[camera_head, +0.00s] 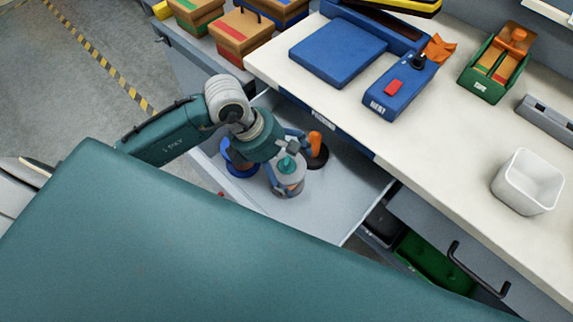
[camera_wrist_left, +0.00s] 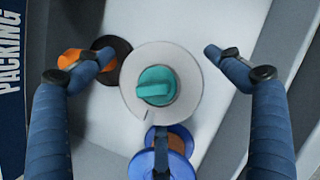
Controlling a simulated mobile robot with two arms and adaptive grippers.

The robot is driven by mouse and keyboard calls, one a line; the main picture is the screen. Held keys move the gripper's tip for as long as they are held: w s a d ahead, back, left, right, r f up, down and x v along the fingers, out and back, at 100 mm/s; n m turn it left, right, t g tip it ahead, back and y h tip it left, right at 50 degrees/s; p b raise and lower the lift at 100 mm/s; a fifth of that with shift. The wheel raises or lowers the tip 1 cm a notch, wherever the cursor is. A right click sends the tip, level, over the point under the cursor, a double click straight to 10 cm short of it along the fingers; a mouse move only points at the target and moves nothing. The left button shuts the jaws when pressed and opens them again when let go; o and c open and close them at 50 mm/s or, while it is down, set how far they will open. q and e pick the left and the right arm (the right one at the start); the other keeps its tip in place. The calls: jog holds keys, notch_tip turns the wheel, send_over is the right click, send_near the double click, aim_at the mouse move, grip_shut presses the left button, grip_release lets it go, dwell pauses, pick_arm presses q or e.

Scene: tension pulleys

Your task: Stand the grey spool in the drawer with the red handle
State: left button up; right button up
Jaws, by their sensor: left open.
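The grey spool (camera_head: 289,186), a pale grey disc with a teal knob on top, stands upright in the open drawer (camera_head: 345,200). It also shows from above in the left wrist view (camera_wrist_left: 132,85). My left gripper (camera_head: 287,162) is over the spool and open. Its blue fingers lie on either side of the spool, with gaps between the fingertips and the disc in the left wrist view (camera_wrist_left: 160,54). A small red bit (camera_head: 221,194) shows at the drawer's front edge; the rest of the handle is hidden. My right gripper is not in view.
A blue spool (camera_head: 240,168) and a dark spool with an orange top (camera_head: 316,158) stand close by in the drawer. The drawer's right part is bare. The bench top (camera_head: 440,150) overhangs its back.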

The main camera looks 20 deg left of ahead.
pick_arm(q)
jog(key=shift+r, duration=0.3)
jog(key=p+v, duration=0.6)
jog(key=v, duration=0.5)
jog(key=shift+r, duration=0.3)
jog(key=shift+a, duration=0.15)
jog(key=shift+s, duration=0.15)
